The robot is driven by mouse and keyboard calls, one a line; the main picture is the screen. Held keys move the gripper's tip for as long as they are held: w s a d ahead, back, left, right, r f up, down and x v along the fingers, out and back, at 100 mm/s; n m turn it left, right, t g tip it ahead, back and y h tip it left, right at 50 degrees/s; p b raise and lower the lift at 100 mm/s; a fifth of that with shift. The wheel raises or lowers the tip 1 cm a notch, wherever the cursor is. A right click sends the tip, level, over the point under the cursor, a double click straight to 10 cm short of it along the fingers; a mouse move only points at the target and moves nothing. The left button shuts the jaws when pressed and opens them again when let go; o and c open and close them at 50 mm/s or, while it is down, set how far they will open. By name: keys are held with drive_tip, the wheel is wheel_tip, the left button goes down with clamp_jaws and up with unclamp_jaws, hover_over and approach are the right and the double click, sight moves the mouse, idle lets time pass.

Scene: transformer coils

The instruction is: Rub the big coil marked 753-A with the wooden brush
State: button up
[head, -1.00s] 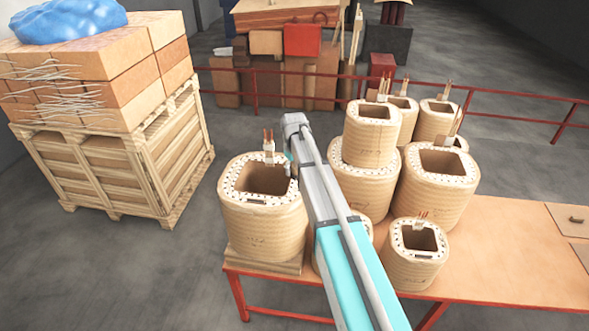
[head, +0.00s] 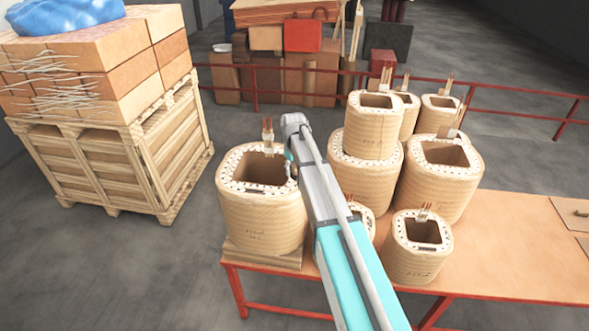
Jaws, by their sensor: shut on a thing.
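A big tan coil (head: 262,212) stands at the left end of the table on a wooden base. Its top is open, with a dotted rim and copper leads at the back. Dark marks on its front are too small to read, so I cannot confirm 753-A. My arm reaches in between this coil and the other coils. My gripper (head: 290,168) shows only as a small part at the coil's right rim; the arm hides most of it. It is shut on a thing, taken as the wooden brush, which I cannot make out. I cannot tell whether it touches the coil.
Several other coils crowd right of my arm, including a stacked one (head: 372,130) and a small front one (head: 417,250). The orange-topped table (head: 500,255) is clear at right. A loaded wooden crate (head: 110,170) stands left. A red railing (head: 520,112) runs behind.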

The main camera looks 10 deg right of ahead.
wheel_tip(320, 180, down, 3)
drive_tip(key=shift+r+b, duration=0.1)
drive_tip(key=shift+b, duration=1)
drive_tip(key=shift+s+d+r+p, duration=0.1)
drive_tip(key=shift+d+r+p, duration=0.15)
drive_tip(key=shift+d+p, duration=0.1)
drive_tip(key=shift+s+d+r, duration=0.1)
drive_tip(key=shift+s+d, duration=0.25)
drive_tip(key=shift+d, duration=0.4)
drive_tip(key=shift+s+d, duration=0.15)
drive_tip(key=shift+d, duration=0.45)
drive_tip(key=shift+w+a, duration=0.4)
drive_tip(key=shift+a, duration=0.45)
drive_tip(key=shift+w+a, duration=0.15)
drive_tip(key=shift+a, duration=0.5)
drive_tip(key=shift+w+a+r+p, duration=0.1)
drive_tip(key=shift+a+r+p, duration=0.1)
drive_tip(key=shift+r+p, duration=0.7)
wheel_tip(320, 180, up, 6)
drive_tip(key=p, duration=0.5)
drive_tip(key=shift+f+p, duration=0.2)
drive_tip(key=shift+p, duration=0.1)
drive_tip(key=shift+f, duration=0.2)
drive_tip(key=shift+f+b, duration=2.85)
drive_tip(key=shift+b, duration=0.2)
